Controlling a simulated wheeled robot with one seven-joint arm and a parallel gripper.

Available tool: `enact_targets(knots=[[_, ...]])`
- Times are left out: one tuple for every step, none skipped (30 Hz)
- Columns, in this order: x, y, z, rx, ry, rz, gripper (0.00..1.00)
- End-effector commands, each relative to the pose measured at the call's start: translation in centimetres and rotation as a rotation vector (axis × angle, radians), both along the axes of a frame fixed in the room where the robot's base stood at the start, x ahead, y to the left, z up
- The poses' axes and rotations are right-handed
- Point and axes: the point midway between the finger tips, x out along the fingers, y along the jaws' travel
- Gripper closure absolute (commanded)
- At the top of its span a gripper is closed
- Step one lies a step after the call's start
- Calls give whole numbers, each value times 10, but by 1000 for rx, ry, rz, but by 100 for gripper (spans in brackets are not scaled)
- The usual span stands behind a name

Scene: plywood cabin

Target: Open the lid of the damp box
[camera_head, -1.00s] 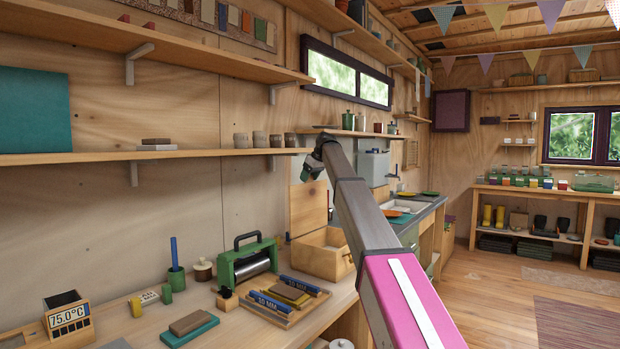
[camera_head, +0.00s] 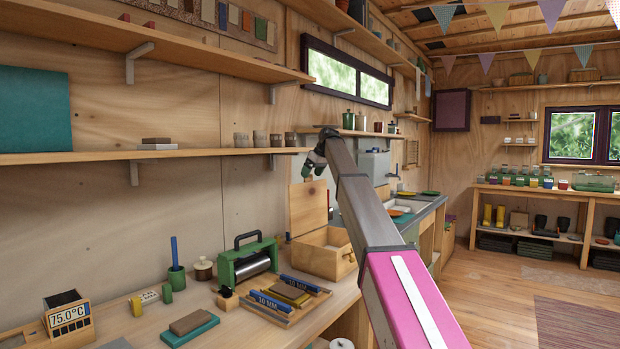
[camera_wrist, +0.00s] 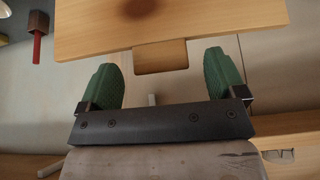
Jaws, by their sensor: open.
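The damp box (camera_head: 322,262) is a pale wooden box on the workbench in the head view. Its lid (camera_head: 308,208) stands upright at the back, and the box is open at the top. My gripper (camera_head: 308,172) is just above the lid's top edge. In the wrist view, the lid (camera_wrist: 200,30) fills the top, with a small wooden tab (camera_wrist: 160,56) on its edge. My gripper (camera_wrist: 162,72) is open, its two green fingers spread on either side of the tab, with gaps to both. Whether they touch the lid is unclear.
A green press with a roller (camera_head: 247,262) stands left of the box. A wooden tray (camera_head: 268,312) with blue 10 MM bars lies in front. A shelf (camera_head: 150,152) runs along the wall behind. A sink counter (camera_head: 420,212) lies beyond my arm.

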Motion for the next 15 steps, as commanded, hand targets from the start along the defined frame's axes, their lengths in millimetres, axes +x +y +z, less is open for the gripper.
enact_targets(knots=[[-3, -4, 9, 0, -2, 0, 11], [-4, -6, 14, 1, -2, 0, 11], [-6, -9, 20, 1, -2, 0, 11], [-8, -11, 25, 0, -3, 0, 11], [-10, -13, 30, 0, -3, 1, 11], [-12, -16, 37, 1, -4, 1, 11], [-14, -18, 43, 1, -4, 1, 11], [-16, -20, 48, 1, -4, 2, 11], [-18, -23, 54, 1, -4, 2, 11], [-19, -25, 58, 1, -4, 2, 11], [-20, -27, 61, 1, -4, 2, 11], [-22, -29, 66, 1, -4, 2, 11], [-23, -30, 68, 1, -4, 2, 11], [-24, -31, 70, 2, -3, 3, 11], [-25, -32, 72, 2, -3, 3, 11]])
